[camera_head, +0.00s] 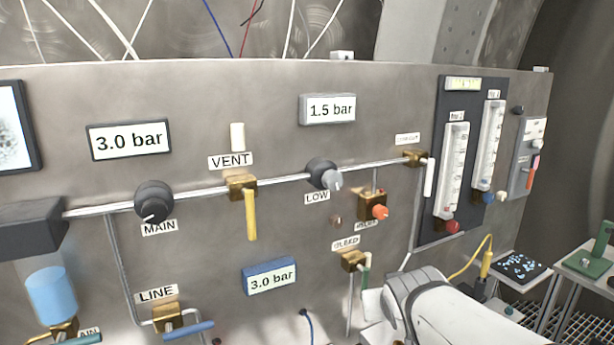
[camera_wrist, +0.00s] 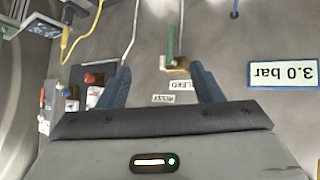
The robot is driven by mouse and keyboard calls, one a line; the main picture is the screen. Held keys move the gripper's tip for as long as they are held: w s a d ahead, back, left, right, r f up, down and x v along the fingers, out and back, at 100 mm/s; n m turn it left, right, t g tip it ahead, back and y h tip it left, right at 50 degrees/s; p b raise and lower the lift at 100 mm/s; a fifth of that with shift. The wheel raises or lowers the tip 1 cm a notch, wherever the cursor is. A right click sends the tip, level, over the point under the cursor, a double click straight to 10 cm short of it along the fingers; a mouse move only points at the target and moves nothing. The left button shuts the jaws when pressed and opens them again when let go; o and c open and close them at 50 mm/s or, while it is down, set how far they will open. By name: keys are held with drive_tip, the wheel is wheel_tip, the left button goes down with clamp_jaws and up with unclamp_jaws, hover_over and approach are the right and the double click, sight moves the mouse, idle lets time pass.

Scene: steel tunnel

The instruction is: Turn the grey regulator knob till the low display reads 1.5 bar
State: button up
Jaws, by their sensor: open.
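The grey regulator knob (camera_head: 331,179) sits on a dark round body on the steel panel, above the LOW label (camera_head: 317,197). The low display (camera_head: 328,109) above it reads 1.5 bar. In the head view only my white arm (camera_head: 450,310) shows at the lower right, below the knob and apart from it. In the wrist view my gripper (camera_wrist: 160,85) is open, with its two blue-grey fingers spread and nothing between them. The knob is not seen in the wrist view.
A black MAIN knob (camera_head: 154,202), a yellow VENT lever (camera_head: 251,214) and an orange-red knob (camera_head: 379,212) stand out from the panel near the pipe. The BLEED valve (camera_head: 353,260) is close to my arm. Flow tubes (camera_head: 451,170) are at the right.

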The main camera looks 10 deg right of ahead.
drive_tip(key=w+d+r+t, duration=0.1)
drive_tip(key=w+r+t, duration=0.15)
drive_tip(key=r, duration=0.25)
drive_tip(key=n+t+y+p, duration=0.4)
drive_tip(key=n+t+y, duration=0.2)
drive_tip(key=y, duration=0.2)
approach(335, 183)
drive_tip(key=w, duration=0.1)
drive_tip(key=shift+g, duration=0.25)
drive_tip(key=x, duration=0.5)
drive_tip(key=p+x, duration=0.1)
drive_tip(key=x, duration=0.1)
drive_tip(key=shift+w+a+r, duration=0.1)
drive_tip(key=shift+w+r, duration=0.15)
drive_tip(key=shift+w, duration=0.05)
drive_tip(key=shift+c, duration=0.5)
drive_tip(key=c, duration=0.9)
drive_tip(key=shift+f+b, duration=0.1)
drive_tip(key=shift+b, duration=0.3)
